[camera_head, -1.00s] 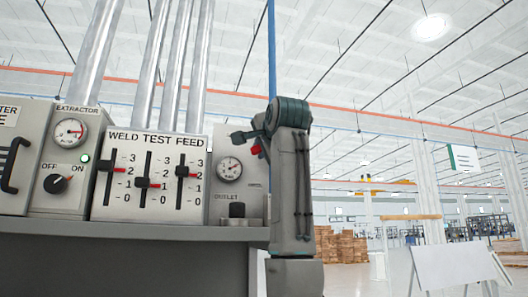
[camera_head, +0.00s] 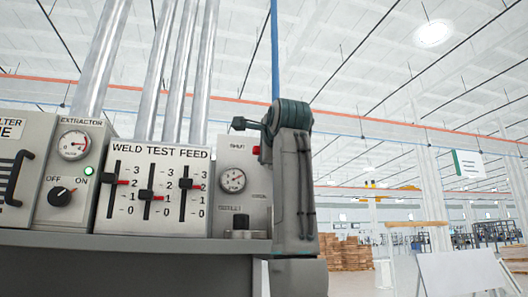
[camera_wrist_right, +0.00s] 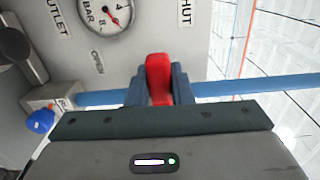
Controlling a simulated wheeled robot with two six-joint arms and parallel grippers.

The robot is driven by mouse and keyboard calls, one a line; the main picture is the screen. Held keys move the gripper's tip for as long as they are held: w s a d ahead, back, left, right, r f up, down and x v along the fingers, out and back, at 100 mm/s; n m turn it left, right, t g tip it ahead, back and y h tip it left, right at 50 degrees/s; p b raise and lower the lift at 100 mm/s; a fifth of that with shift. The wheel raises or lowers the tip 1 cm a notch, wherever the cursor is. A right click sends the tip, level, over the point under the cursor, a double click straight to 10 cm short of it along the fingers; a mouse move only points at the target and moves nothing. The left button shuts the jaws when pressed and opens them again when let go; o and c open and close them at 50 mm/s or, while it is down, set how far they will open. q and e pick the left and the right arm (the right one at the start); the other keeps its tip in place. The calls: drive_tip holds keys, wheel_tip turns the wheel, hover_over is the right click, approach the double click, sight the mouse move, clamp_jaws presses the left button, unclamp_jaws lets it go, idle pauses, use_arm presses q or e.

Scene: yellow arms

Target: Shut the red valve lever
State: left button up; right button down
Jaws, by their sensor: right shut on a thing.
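The red valve lever (camera_wrist_right: 159,78) shows in the right wrist view between the two dark fingers of my right gripper (camera_wrist_right: 160,72), which is shut on it. The SHUT label (camera_wrist_right: 185,12) is above and to the right of the lever, and the OPEN label (camera_wrist_right: 97,62) is to its left. In the head view a bit of the red lever (camera_head: 256,150) shows at the right edge of the outlet panel, level with the SHUT label (camera_head: 238,147). My right arm hides the rest of the lever and most of that gripper. My left gripper is out of view.
A pressure gauge (camera_head: 232,180) is left of the lever, above a dark knob (camera_head: 240,222). The weld test feed panel (camera_head: 152,190) with several sliders stands further left. A blue pipe (camera_wrist_right: 228,88) runs behind my right gripper. Open hall lies to the right.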

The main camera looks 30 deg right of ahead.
drive_tip(key=c, duration=1.3)
unclamp_jaws()
drive_tip(key=shift+w, duration=0.1)
drive_tip(key=shift+s+a+f+b, duration=0.1)
drive_tip(key=shift+s+f+b, duration=0.05)
drive_tip(key=shift+s+b, duration=0.3)
drive_tip(key=b+v, duration=0.4)
drive_tip(key=v, duration=0.6)
drive_tip(key=shift+w, duration=0.1)
